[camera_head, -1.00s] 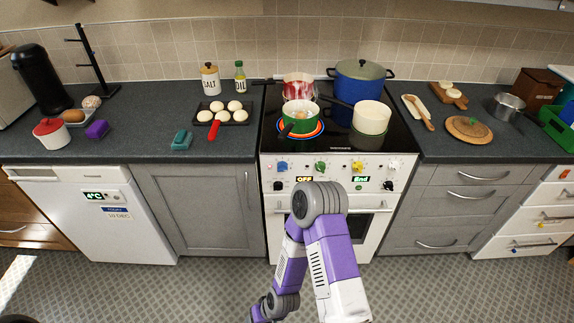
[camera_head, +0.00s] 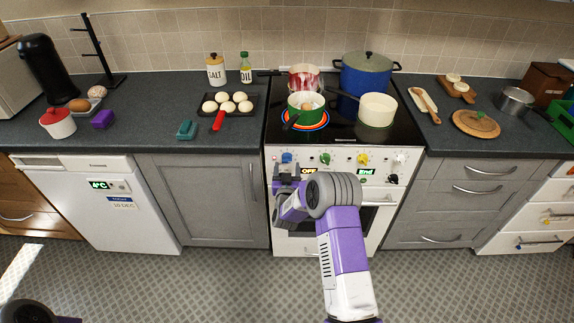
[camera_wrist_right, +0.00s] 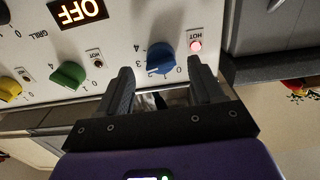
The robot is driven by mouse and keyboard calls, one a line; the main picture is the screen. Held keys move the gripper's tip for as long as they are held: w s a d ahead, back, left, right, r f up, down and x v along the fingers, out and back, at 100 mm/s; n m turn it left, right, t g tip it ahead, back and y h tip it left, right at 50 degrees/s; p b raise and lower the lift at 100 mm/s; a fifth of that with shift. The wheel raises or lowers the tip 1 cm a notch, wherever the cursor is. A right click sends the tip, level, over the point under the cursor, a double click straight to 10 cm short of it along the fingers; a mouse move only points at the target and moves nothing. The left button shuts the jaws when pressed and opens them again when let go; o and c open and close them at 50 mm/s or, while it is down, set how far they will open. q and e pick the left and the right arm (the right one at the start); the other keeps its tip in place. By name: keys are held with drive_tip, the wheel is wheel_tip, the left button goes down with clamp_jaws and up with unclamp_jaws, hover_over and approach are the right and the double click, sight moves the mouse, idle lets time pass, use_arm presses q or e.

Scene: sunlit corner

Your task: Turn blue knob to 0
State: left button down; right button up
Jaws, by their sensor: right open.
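The blue knob (camera_head: 286,157) is at the left end of the stove's front panel. It also shows in the right wrist view (camera_wrist_right: 160,58), with printed numbers around it. I cannot tell which number it points to. My right gripper (camera_head: 287,173) is just below and in front of it in the head view. In the wrist view, the right gripper's fingers (camera_wrist_right: 161,72) are open, one on each side of the knob, with nothing held. Contact with the knob cannot be made out. My left gripper is not in view.
A green knob (camera_wrist_right: 68,75) and a yellow knob (camera_wrist_right: 10,88) sit along the same panel. A red HOT light (camera_wrist_right: 196,46) glows beside the blue knob. The display (camera_wrist_right: 77,11) reads OFF. A green pot (camera_head: 306,106) stands on a glowing burner.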

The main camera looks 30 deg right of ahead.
sight(287, 162)
drive_tip(key=shift+x, duration=1.5)
drive_tip(key=c, duration=1)
drive_tip(key=shift+c, duration=0.2)
